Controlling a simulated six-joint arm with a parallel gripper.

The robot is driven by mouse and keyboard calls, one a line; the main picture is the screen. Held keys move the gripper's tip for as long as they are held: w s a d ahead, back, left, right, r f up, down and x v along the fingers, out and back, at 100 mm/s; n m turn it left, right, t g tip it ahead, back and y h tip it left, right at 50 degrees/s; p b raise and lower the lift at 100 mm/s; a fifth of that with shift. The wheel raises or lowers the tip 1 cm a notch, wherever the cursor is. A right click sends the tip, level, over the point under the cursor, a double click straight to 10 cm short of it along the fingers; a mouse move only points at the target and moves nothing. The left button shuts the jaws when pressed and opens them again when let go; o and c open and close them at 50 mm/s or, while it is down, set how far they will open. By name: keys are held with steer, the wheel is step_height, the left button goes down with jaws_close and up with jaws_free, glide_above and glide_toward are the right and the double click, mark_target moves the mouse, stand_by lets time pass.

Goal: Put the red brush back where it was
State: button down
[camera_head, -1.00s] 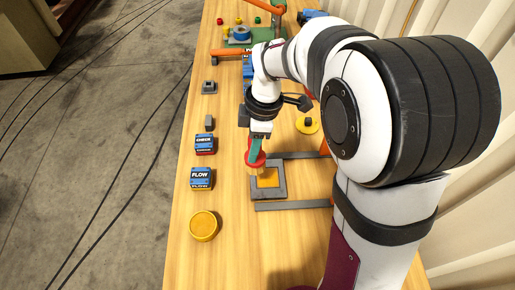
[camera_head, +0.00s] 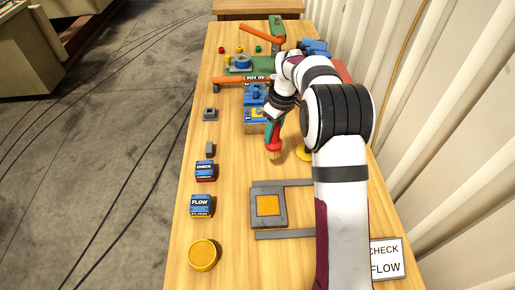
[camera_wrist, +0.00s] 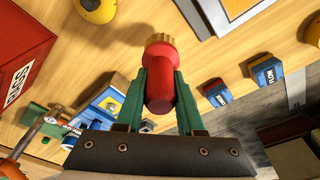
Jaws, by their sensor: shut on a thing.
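The red brush (camera_head: 274,142) has a red handle and a tan bristle end. My gripper (camera_head: 273,128) is shut on it and holds it with the bristle end pointing down, near the middle of the table. In the wrist view the brush (camera_wrist: 158,92) sits between the green fingers of my gripper (camera_wrist: 160,84), its tan end pointing away from the jaws. The bristle end appears above the wood; I cannot tell the exact gap. The blue stand (camera_head: 254,112) is just behind and left of the brush, partly hidden by my arm.
A grey fixture with a yellow square (camera_head: 267,205) lies nearer. Blue CHECK (camera_head: 205,170) and FLOW (camera_head: 201,205) blocks and a yellow round piece (camera_head: 203,254) line the left. A CHECK FLOW card (camera_head: 386,260) is at right.

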steer(key=shift+w+a+f, duration=0.3)
steer(key=shift+a+f, duration=0.45)
steer(key=shift+f, duration=0.4)
steer(key=shift+w+a+f, duration=0.35)
steer(key=shift+a+f, duration=0.35)
steer(key=shift+f, duration=0.4)
steer(key=shift+w+a+f, duration=0.3)
steer(key=shift+a+f, duration=0.45)
steer(key=shift+f, duration=0.4)
steer(key=shift+f, duration=0.1)
steer(key=c, duration=0.5)
jaws_free()
